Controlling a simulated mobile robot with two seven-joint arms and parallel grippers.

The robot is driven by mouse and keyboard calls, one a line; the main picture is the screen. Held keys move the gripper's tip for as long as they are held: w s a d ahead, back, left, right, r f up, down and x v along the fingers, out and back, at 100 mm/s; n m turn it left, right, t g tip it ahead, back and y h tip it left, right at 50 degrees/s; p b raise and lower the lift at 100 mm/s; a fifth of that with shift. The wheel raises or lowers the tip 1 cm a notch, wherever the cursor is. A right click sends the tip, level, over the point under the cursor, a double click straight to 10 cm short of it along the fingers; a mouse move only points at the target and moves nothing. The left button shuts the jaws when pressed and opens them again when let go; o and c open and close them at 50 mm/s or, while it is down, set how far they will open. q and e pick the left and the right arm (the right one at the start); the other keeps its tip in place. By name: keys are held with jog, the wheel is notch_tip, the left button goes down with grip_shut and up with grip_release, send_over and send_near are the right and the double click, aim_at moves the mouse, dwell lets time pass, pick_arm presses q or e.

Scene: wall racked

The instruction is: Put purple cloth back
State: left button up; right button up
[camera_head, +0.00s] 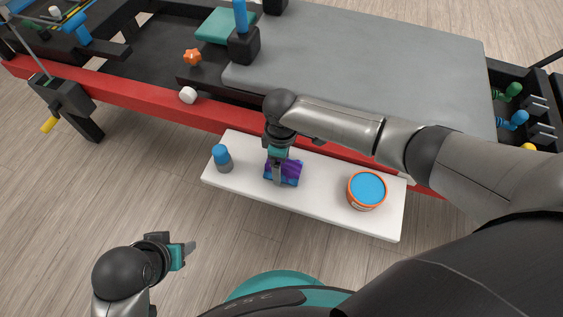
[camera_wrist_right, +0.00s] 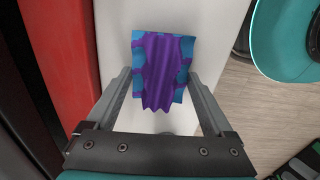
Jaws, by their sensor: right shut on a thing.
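The purple cloth (camera_head: 293,167) is at the middle of a white shelf (camera_head: 240,193) in the head view. In the right wrist view the purple cloth (camera_wrist_right: 160,65) hangs in folds, with a blue and purple patterned piece at its edges; I cannot tell whether that is part of it. My right gripper (camera_head: 280,176) reaches down from above and is shut on the cloth, a finger at each side. I cannot tell whether the cloth still touches the shelf. My left gripper (camera_head: 190,247) is at lower left, away from the shelf; its finger gap does not show clearly.
A blue-capped grey bottle (camera_head: 223,160) stands at the shelf's left. An orange-rimmed tub with a blue top (camera_head: 367,188) stands at its right. A red rail (camera_head: 150,109) and grey bench top (camera_head: 360,70) lie behind. Wooden floor is open in front.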

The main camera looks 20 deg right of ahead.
jog(key=shift+f, duration=0.15)
jog(key=shift+f, duration=0.15)
jog(key=o, duration=1.1)
jog(key=shift+c, duration=0.2)
